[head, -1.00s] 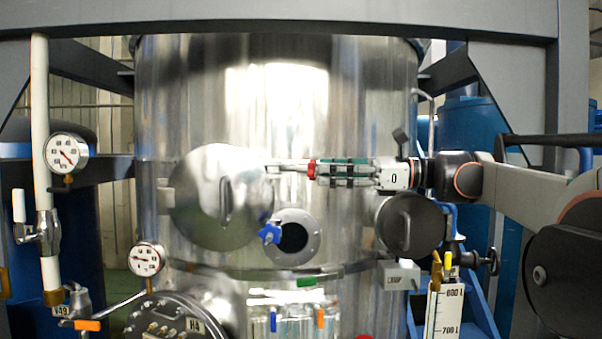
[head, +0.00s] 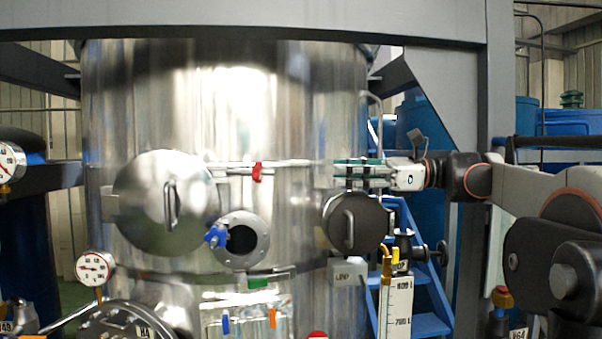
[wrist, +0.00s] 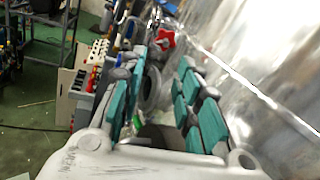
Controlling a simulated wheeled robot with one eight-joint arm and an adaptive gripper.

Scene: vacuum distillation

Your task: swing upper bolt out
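The upper bolt, a metal rod with a red knob (head: 257,172), points out to the right from the round steel lid (head: 150,203) on the vessel. The red knob also shows beyond my fingertips in the wrist view (wrist: 165,38). My gripper (head: 337,174), with green finger pads, is to the right of the knob, at about its height and apart from it. In the wrist view, the fingers (wrist: 162,62) are spread with nothing held between them. A blue knob (head: 215,236) sits lower, by the open round port (head: 241,239).
A dark round cover (head: 355,222) sits just below my gripper. The shiny vessel wall (wrist: 265,75) runs close along the right side of the wrist view. A grey frame post (head: 497,130) stands to the right. Gauges and a white scale (head: 396,305) are lower down.

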